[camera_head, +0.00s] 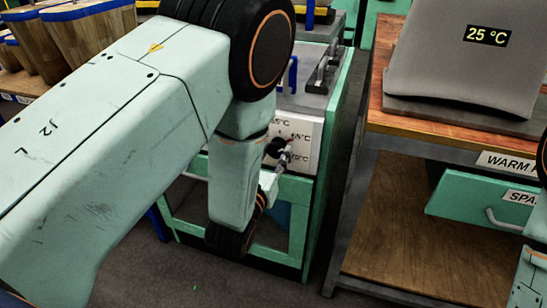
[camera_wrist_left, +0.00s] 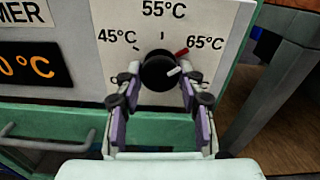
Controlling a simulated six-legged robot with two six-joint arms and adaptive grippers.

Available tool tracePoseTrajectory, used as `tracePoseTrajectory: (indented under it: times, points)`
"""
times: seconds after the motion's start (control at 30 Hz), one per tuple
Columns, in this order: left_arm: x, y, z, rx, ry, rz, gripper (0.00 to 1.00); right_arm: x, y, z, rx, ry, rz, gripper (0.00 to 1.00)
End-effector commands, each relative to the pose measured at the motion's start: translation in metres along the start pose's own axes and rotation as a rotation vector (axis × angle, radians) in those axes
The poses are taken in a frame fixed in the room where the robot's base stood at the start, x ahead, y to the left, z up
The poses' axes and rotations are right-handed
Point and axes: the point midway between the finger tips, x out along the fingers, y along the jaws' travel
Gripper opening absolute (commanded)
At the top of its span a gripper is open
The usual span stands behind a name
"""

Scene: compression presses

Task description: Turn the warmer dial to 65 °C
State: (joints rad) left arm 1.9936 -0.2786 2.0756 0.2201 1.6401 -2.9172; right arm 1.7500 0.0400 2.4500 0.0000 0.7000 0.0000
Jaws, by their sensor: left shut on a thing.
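The warmer dial is a round black knob (camera_wrist_left: 158,72) on a white panel (camera_wrist_left: 230,25) in the left wrist view. Its white pointer points right and slightly up, below the red tick by the 65 °C label. The 45 °C and 55 °C labels also show; a lower-right label is mostly hidden by a finger. My left gripper (camera_wrist_left: 160,88) is shut on the knob, one finger on each side. In the head view the knob (camera_head: 274,148) is dark and small, partly covered by my left gripper (camera_head: 284,157). My right gripper is out of view.
An orange display (camera_wrist_left: 30,67) ending in "0 °C" is left of the dial. A green frame (camera_head: 318,190) and a handle (camera_wrist_left: 45,143) lie below the panel.

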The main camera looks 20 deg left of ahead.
Motion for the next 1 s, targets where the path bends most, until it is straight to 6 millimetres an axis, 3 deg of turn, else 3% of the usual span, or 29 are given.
tracePoseTrajectory:
  times: [0.77,0.8,1.0]
  points:
    - [0.0004,0.0000,0.0010,0.093,-0.002,0.001,0.07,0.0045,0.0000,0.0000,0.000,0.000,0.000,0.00]
    - [0.0004,0.0000,0.0010,0.093,-0.002,0.000,0.42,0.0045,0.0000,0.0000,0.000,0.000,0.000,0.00]
    - [0.0003,0.0000,0.0006,0.093,-0.001,0.000,0.59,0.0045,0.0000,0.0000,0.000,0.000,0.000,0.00]
